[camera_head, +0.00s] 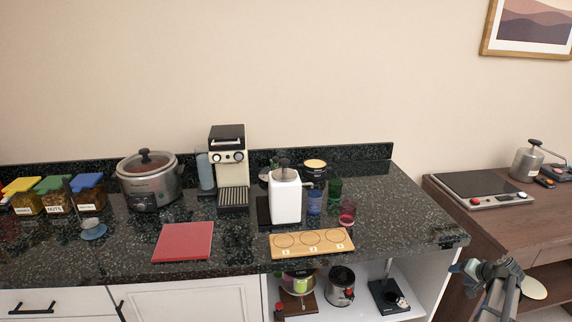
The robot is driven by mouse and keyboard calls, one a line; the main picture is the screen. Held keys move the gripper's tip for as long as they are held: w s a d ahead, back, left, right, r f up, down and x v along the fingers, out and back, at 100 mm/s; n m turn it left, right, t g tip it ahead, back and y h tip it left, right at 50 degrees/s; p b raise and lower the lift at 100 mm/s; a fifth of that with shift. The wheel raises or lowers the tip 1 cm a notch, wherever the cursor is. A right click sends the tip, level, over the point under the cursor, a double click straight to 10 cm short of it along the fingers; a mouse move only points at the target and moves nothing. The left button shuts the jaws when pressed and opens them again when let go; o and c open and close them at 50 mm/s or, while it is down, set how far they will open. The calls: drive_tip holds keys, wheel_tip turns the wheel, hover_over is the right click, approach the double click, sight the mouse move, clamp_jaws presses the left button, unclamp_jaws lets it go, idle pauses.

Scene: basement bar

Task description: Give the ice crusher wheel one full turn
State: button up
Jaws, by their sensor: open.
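A white boxy device (286,199) with a dark top piece stands upright on the dark speckled counter, right of the coffee machine. It looks like the ice crusher. A thin dark part sticks out at its upper right; I cannot tell whether this is the wheel or its crank, as it is too small. My gripper (466,268) is at the lower right, beyond the counter's right end and well apart from the white device. It is open, and nothing shows between its fingers.
A wooden board with circles (312,242) lies in front of the device. Blue, green and red glasses (334,188) stand close on its right. A coffee machine (230,165) and red mat (183,241) are to its left. The counter's right end (405,215) is clear.

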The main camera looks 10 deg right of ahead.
drive_tip(key=s+d+r+m+g+h, duration=0.1)
drive_tip(key=s+d+r+m+h, duration=0.15)
drive_tip(key=d+r, duration=0.75)
drive_tip(key=s+d+r+m+g+h, duration=0.1)
drive_tip(key=s+d+r+m, duration=0.15)
drive_tip(key=d+r, duration=0.8)
drive_tip(key=w+a+r+n+t+y, duration=0.2)
drive_tip(key=w+a+n, duration=0.2)
drive_tip(key=w+a, duration=0.6)
drive_tip(key=w+a+r+n+t+y, duration=0.15)
drive_tip(key=w+a+n, duration=0.25)
drive_tip(key=w+a, duration=0.5)
drive_tip(key=n+t+y, duration=0.4)
drive_tip(key=n+y, duration=0.8)
drive_tip(key=n, duration=0.3)
approach(284, 160)
drive_tip(key=x, duration=1)
drive_tip(key=shift+w+d+f, duration=0.1)
drive_tip(key=shift+w+f, duration=0.05)
drive_tip(key=shift+f, duration=0.05)
